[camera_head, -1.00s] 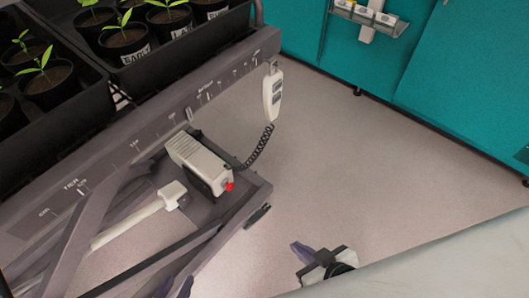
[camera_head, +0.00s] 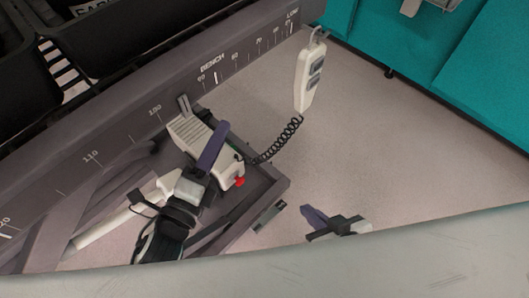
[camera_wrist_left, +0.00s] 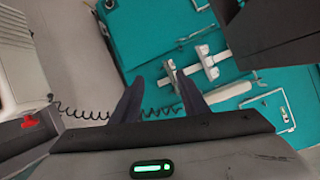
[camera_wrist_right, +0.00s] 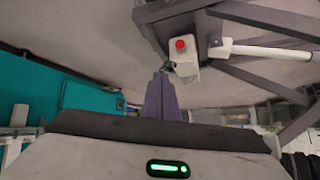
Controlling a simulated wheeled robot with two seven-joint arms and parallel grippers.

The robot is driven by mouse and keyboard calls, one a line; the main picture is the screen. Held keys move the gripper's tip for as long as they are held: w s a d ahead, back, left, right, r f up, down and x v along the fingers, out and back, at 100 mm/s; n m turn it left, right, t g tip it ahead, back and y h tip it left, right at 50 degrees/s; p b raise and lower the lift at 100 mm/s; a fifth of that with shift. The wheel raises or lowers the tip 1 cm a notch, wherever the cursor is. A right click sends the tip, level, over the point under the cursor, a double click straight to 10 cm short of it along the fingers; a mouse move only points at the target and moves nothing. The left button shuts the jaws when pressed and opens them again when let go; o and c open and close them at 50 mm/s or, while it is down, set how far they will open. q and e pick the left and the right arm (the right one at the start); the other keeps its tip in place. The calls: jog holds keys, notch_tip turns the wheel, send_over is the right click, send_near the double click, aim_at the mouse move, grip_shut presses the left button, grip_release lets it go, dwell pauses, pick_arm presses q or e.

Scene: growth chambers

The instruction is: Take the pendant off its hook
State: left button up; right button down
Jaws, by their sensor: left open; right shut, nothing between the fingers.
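The pendant (camera_head: 308,78) is a white handset with dark grey buttons. In the head view it hangs nearly upright from a hook (camera_head: 318,35) at the end of the grey scale rail. A black coiled cord (camera_head: 279,141) runs from its lower end to the white control box (camera_head: 192,136). My left gripper (camera_head: 200,127) is open and empty, in front of the control box and left of and below the pendant. In the left wrist view the cord (camera_wrist_left: 84,113) passes beyond the open fingers. My right gripper (camera_head: 312,216) is shut and empty, well below the pendant.
The control box has a red button (camera_head: 239,182). The grey rail (camera_head: 133,128) and black plant trays (camera_head: 130,22) lie on the left. Teal cabinets (camera_head: 470,60) stand at the back right. The floor (camera_head: 400,140) right of the pendant is clear. A pale surface (camera_head: 400,262) crosses the front.

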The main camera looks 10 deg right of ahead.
aim_at(297, 105)
pick_arm(q)
jog(key=w+d+r+m+g+h+b, duration=0.1)
jog(key=d+m+h, duration=0.1)
jog(key=d+m, duration=0.3)
jog(key=w+d+r+m+g+h+b, duration=0.1)
jog(key=d+r+m+h, duration=0.1)
jog(key=d+m, duration=0.4)
jog(key=w+d+r+m+h+b, duration=0.1)
jog(key=d+m+h, duration=0.3)
jog(key=m, duration=0.4)
jog(key=shift+d+r+g, duration=0.2)
jog(key=shift+d, duration=0.25)
jog(key=shift+d+r+g, duration=0.2)
jog(key=shift+d, duration=0.25)
jog(key=shift+x, duration=1.1)
pick_arm(e)
notch_tip(297, 105, down, 3)
jog(key=shift+r+t, duration=0.15)
jog(key=shift+t, duration=0.15)
pick_arm(q)
jog(key=shift+c, duration=0.2)
pick_arm(e)
jog(key=shift+r, duration=0.1)
pick_arm(q)
grip_shut()
jog(key=shift+r, duration=0.1)
